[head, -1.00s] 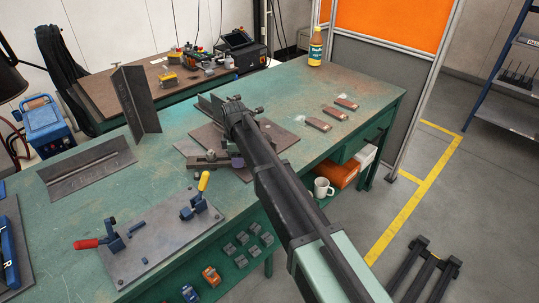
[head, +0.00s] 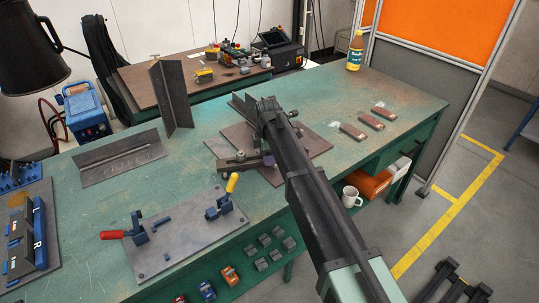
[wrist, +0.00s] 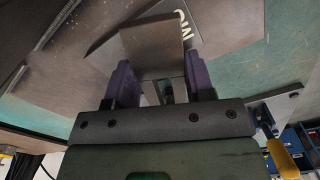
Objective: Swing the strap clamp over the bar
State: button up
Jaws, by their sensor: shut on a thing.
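The strap clamp (head: 240,162) is a dark flat strap with a round knob, lying low along the front of a dark steel plate. My gripper (head: 268,160) is at its right end, with a purple fingertip just showing. In the wrist view my gripper (wrist: 161,85) has its two purple fingers on either side of a narrow grey metal part, with a dark brown block (wrist: 152,42) just beyond. My arm hides much of the plate's middle, and I cannot clearly tell which piece is the bar.
The dark steel plate (head: 312,146) lies on the green bench (head: 205,165). A fixture plate with red and yellow toggle clamps (head: 180,245) is in front. Upright angle steel (head: 172,95) stands behind left. Small brown blocks (head: 353,131) and a yellow bottle (head: 355,52) are at right.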

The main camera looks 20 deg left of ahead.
jog(key=o, duration=1.3)
jog(key=shift+r, duration=0.15)
